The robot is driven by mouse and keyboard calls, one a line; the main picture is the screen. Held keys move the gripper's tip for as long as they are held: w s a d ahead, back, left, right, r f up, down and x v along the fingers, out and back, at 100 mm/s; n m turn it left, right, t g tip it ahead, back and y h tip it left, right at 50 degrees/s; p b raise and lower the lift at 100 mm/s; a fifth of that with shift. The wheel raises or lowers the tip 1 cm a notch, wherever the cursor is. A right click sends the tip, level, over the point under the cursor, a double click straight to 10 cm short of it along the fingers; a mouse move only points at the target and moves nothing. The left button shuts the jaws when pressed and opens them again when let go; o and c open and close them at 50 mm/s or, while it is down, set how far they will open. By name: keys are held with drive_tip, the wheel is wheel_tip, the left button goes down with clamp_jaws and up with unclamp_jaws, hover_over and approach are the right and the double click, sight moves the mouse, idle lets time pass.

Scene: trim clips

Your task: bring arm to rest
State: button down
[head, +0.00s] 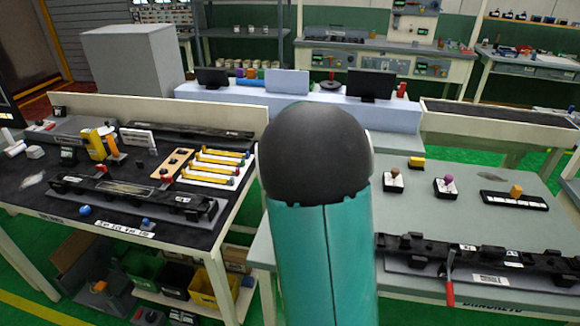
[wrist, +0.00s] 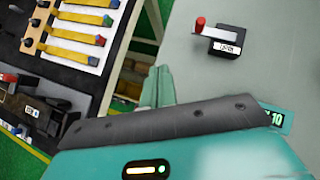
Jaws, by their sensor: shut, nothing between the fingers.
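My gripper (wrist: 157,86) shows in the wrist view as pale green fingers close together beyond a dark grey band, with nothing between them. It is over the gap beside the grey-green right table (wrist: 272,62). In the head view my teal arm with its dark rounded joint fills the middle, and the gripper is hidden there. The black-topped left table (head: 40,195) stands left of the arm, and the right table also shows in the head view (head: 430,205).
A white tray with yellow strips (head: 211,167) lies on the left table. A red-knobbed block (wrist: 222,42) is on the right table near my gripper. A long black trim (head: 490,262) with a red-handled tool (head: 449,285) lies at its front. Bins (head: 205,290) stand below the left table.

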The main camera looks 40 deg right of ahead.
drive_tip(key=shift+s+a+r, duration=0.1)
drive_tip(key=shift+a+r, duration=0.15)
drive_tip(key=shift+a, duration=0.1)
idle(0.3)
drive_tip(key=s+a+r+n+y, duration=0.2)
drive_tip(key=s+a+r+n, duration=0.1)
drive_tip(key=a+n, duration=0.35)
drive_tip(key=s+a+r+n+y, duration=0.1)
drive_tip(key=s+a+r+n, duration=0.15)
drive_tip(key=a+n, duration=0.45)
drive_tip(key=s+a+r+n+y, duration=0.25)
drive_tip(key=a+n, duration=0.25)
drive_tip(key=a, duration=0.3)
drive_tip(key=s+a+n+g+h, duration=0.1)
drive_tip(key=s+a+n, duration=0.4)
drive_tip(key=s+n, duration=0.4)
drive_tip(key=s+a+n+g, duration=0.1)
drive_tip(key=s+a+n, duration=0.5)
drive_tip(key=s+n, duration=0.4)
drive_tip(key=n, duration=0.3)
drive_tip(key=shift+r+g+h, duration=0.25)
drive_tip(key=shift+g+h, duration=0.05)
drive_tip(key=shift+h, duration=0.05)
